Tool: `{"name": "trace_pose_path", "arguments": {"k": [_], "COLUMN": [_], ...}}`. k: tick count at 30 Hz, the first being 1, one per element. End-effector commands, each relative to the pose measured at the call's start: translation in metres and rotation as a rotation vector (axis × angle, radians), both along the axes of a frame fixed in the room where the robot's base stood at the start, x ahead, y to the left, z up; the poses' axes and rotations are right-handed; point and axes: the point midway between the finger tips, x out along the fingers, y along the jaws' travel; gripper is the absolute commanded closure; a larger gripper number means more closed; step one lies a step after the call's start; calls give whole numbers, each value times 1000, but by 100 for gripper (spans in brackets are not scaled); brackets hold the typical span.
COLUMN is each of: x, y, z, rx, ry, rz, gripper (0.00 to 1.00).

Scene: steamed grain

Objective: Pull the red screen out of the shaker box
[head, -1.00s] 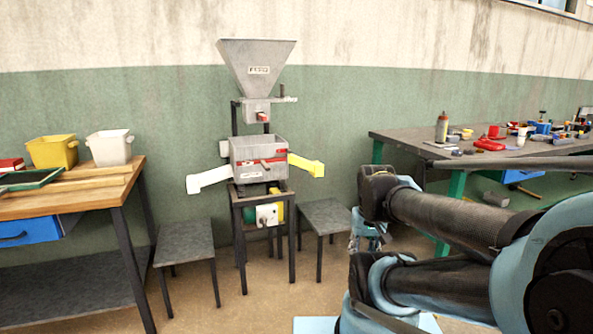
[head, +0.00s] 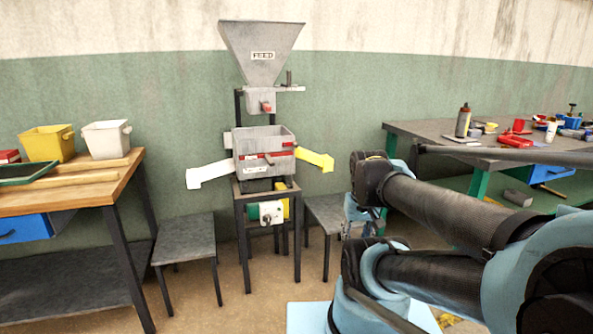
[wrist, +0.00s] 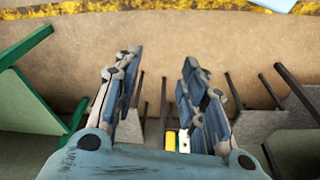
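The shaker box (head: 246,163) is a grey open-topped box on a dark stand below the feed hopper. In the head view my gripper (head: 357,222) hangs low, right of the shaker stand and apart from the box, partly hidden by my arm.
A white chute (head: 208,174) and a yellow chute (head: 315,159) stick out from the box's sides. Grey stools (head: 184,240) flank the stand. A wooden bench (head: 85,190) stands left, a cluttered workbench (head: 440,133) right. Open floor lies in front.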

Motion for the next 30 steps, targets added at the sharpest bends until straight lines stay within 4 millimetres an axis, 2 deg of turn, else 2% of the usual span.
{"name": "trace_pose_path", "arguments": {"k": [2,5,11,18,24,30], "x": [4,30,112,212,288,352], "y": [-3,-13,-44,-71,-78,-68], "z": [2,10,45,99,145,186], "rx": [-14,-54,-193,-367,-502,-622], "ry": [-25,-88,-305,-581,-801,-1008], "rz": [-1,-3,14,85,183,320], "gripper": [61,61,61,61,61,61]}}
